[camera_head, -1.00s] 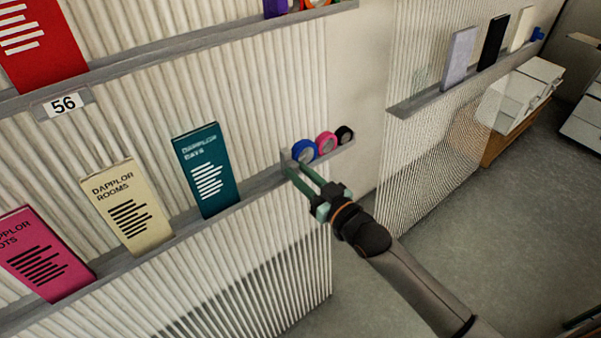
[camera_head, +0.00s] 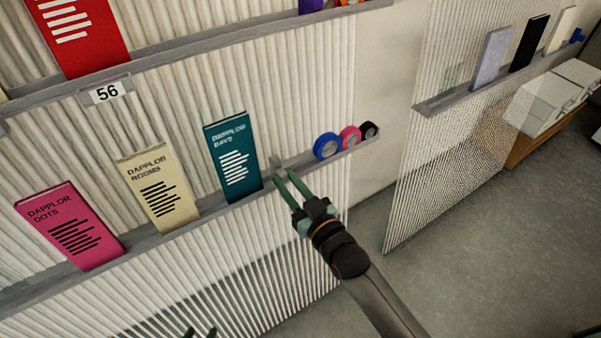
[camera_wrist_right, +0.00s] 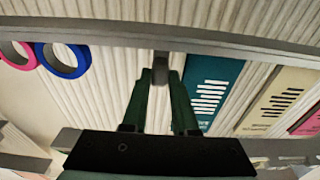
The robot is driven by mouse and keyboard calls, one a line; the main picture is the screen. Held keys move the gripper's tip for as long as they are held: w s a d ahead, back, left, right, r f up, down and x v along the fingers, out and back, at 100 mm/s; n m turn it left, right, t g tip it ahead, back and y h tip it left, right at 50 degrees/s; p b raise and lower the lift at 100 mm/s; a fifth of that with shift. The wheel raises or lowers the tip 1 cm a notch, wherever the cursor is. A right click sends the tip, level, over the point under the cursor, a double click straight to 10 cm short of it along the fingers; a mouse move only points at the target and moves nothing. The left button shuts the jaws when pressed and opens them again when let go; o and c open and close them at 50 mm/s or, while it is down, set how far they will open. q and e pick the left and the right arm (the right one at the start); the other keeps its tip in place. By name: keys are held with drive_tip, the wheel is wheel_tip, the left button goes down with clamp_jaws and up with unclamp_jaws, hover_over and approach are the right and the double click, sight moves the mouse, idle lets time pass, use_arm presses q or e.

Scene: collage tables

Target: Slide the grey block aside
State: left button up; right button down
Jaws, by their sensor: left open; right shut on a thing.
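The grey block (camera_head: 275,162) is small and stands on the lower ledge (camera_head: 298,160), between the teal booklet (camera_head: 233,158) and the blue roll (camera_head: 326,146). My right gripper (camera_head: 285,181) has long green fingers and is shut on the block. In the right wrist view the block (camera_wrist_right: 161,66) sits between the two fingertips (camera_wrist_right: 161,78), close beside the teal booklet (camera_wrist_right: 208,90). Only the dark green fingertips of my left gripper (camera_head: 200,333) show at the bottom edge of the head view. They are apart, with nothing visible between them.
A cream booklet (camera_head: 160,190) and a pink booklet (camera_head: 70,228) stand further left on the ledge. A pink roll (camera_head: 350,137) and a black roll (camera_head: 369,131) stand right of the blue one. The ledge between the block and the blue roll is clear.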

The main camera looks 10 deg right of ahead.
drive_tip(key=shift+f, duration=0.1)
drive_tip(key=c, duration=0.7)
unclamp_jaws()
drive_tip(key=shift+s, duration=0.1)
drive_tip(key=v, duration=1.2)
drive_tip(key=shift+s+d, duration=0.1)
drive_tip(key=s+d+f+g+h+p, duration=0.1)
drive_tip(key=s+f+g, duration=0.1)
drive_tip(key=f, duration=0.3)
drive_tip(key=s+d+f+m+g+h+p, duration=0.1)
drive_tip(key=s+d+f+g, duration=0.1)
drive_tip(key=f, duration=0.4)
drive_tip(key=s+d+f+m+g+h+p, duration=0.1)
drive_tip(key=s+d+f+g+h, duration=0.1)
drive_tip(key=s+f, duration=0.4)
drive_tip(key=shift+s+g, duration=0.1)
drive_tip(key=shift+g, duration=0.8)
